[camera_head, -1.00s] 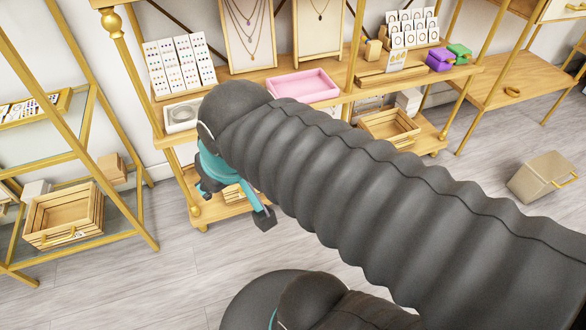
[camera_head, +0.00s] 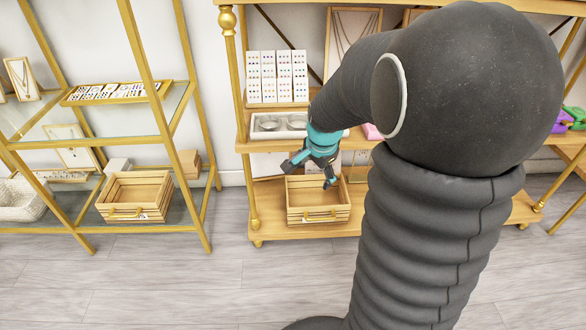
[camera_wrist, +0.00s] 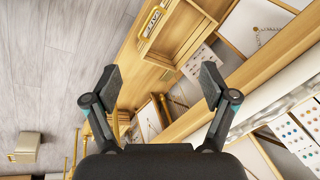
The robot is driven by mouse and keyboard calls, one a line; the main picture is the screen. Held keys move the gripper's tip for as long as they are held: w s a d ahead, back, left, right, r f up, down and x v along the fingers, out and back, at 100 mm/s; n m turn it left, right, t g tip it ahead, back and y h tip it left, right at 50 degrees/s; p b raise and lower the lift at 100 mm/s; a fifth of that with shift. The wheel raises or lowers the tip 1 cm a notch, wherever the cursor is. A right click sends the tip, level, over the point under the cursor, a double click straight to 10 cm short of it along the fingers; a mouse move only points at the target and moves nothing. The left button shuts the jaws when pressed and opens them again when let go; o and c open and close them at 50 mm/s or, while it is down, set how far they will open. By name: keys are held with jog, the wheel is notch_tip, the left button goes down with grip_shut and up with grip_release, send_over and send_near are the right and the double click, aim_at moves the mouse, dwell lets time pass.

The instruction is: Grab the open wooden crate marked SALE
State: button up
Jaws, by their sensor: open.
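An open wooden crate (camera_head: 318,215) with a gold front handle sits on the low shelf of the middle unit. An open wooden crate, apparently the same one, shows at the top of the wrist view (camera_wrist: 175,52), beyond the fingertips. A similar open crate (camera_head: 135,198) stands on the left rack. My gripper (camera_head: 311,172) is open and empty, pointing down over the middle crate's opening. Its spread fingers also show in the wrist view (camera_wrist: 160,80). Whether it touches the crate I cannot tell.
A shelf with a white tray (camera_head: 280,125) and earring cards (camera_head: 277,77) lies close above the crate. A gold post (camera_head: 249,190) stands just left of it. The grey floor (camera_head: 180,285) in front is clear. My arm hides much of the right side.

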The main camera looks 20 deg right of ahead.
jog(key=shift+w+d+f+m+g+b, duration=0.2)
jog(key=shift+w+d+f+m+b, duration=0.85)
jog(key=shift+f, duration=4.1)
jog(key=shift+w+d+f+m+g+b, duration=0.35)
jog(key=shift+w+d+f+m, duration=1.2)
jog(key=shift+f, duration=3.55)
jog(key=shift+w+d+f+m+g+b, duration=0.1)
jog(key=shift+w+d+f+m+b, duration=1.2)
jog(key=shift+f, duration=3.85)
jog(key=shift+w+a+r+n+p, duration=0.1)
jog(key=shift+w+a+n+p, duration=0.1)
jog(key=shift+w+n+p, duration=0.15)
grip_shut()
